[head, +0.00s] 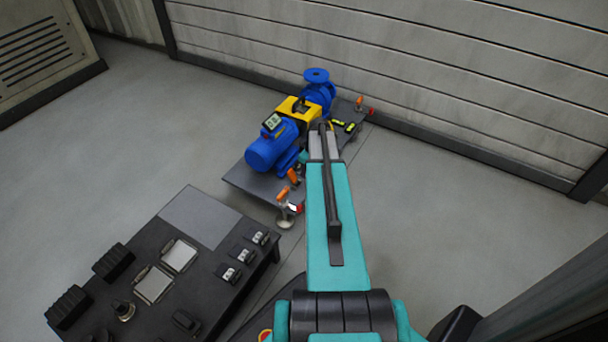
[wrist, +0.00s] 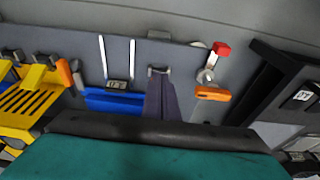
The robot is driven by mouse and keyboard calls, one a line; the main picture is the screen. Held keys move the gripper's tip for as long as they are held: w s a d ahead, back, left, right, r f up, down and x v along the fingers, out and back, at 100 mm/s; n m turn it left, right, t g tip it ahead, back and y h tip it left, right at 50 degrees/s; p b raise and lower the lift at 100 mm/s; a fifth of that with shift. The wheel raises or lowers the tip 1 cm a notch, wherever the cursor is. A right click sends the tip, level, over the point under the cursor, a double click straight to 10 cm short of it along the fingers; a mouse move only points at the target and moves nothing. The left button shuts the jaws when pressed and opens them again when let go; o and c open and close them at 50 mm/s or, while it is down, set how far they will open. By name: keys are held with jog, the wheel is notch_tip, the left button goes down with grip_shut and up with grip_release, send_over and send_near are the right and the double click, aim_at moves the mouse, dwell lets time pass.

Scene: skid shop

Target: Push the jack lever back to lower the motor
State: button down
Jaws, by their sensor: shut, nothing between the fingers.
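The blue motor (head: 272,147) sits on a dark baseplate (head: 244,184) in the head view. A jack with an orange lever (head: 283,194) and a red part stands at the baseplate's near edge. In the wrist view an orange lever (wrist: 213,94) lies right of my gripper, below a red knob (wrist: 221,48) and a metal ring. My gripper (wrist: 159,72) appears there as a dark tapered shape, shut and empty, apart from the lever in the picture. In the head view my arm hides it. I cannot tell how high the motor stands.
A blue pump (head: 318,95) and yellow guard (head: 299,110) adjoin the motor. Another orange-and-red piece (head: 361,104) is at the far end. A dark bench (head: 196,292) with tools and trays stands lower left. Floor on the left is clear; a panelled wall (head: 420,60) runs behind.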

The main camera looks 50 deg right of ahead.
jog(key=shift+w+p+v, duration=0.2)
jog(key=shift+p+v, duration=0.3)
jog(key=shift+v, duration=0.3)
jog(key=shift+w+p+v, duration=0.15)
jog(key=shift+p+v, duration=0.3)
jog(key=shift+v, duration=0.3)
jog(key=shift+a, duration=0.1)
